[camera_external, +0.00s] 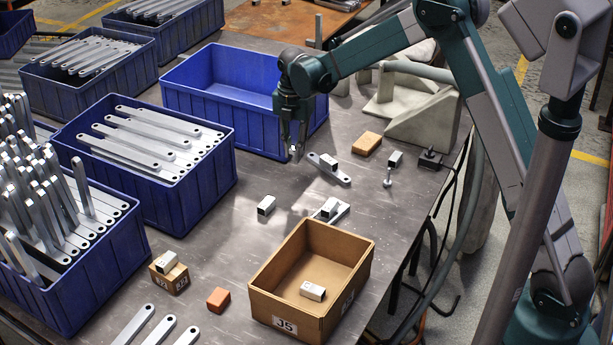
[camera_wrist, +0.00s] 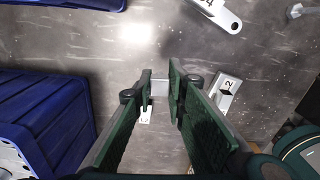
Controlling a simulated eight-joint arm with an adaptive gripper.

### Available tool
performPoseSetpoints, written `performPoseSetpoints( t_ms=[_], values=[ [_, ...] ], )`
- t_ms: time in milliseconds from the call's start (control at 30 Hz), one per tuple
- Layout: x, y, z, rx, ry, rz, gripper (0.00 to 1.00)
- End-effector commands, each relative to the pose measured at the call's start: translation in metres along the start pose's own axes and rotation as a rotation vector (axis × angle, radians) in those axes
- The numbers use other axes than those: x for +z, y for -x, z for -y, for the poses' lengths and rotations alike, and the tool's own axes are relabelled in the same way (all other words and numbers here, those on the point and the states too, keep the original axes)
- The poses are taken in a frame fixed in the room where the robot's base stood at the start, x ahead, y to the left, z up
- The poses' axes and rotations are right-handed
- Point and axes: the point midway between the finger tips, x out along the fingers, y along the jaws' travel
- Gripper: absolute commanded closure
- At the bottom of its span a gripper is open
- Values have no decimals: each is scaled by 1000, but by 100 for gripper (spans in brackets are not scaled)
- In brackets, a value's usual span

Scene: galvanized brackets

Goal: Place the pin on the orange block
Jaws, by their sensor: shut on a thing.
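A small orange block (camera_external: 218,299) lies on the table at the front, left of the cardboard box. A second, lighter orange-brown block (camera_external: 366,143) lies at the back right. A small grey pin-like piece with a round end (camera_external: 388,178) stands right of centre; a similar piece shows at the top right of the wrist view (camera_wrist: 295,11). My gripper (camera_external: 295,150) is above the table in front of the empty blue bin, shut on a small light-grey metal piece (camera_wrist: 160,88). The fingers partly hide this piece, so I cannot tell its full shape.
The cardboard box (camera_external: 262,308) holds one small block. Blue bins of metal bars (camera_external: 205,185) line the left. Brackets (camera_external: 345,178) and small silver blocks (camera_external: 266,205) lie around mid-table. A wooden block (camera_external: 160,282) stands left. Bare table shows between them.

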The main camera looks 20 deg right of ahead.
Motion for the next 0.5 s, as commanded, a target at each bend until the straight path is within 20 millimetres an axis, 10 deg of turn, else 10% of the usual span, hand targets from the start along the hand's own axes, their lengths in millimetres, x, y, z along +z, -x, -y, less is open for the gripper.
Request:
performPoseSetpoints(
  t_ms=[500],
  values=[
    [-74, 6, -21, 0, -9, 0, 99]
  ],
)
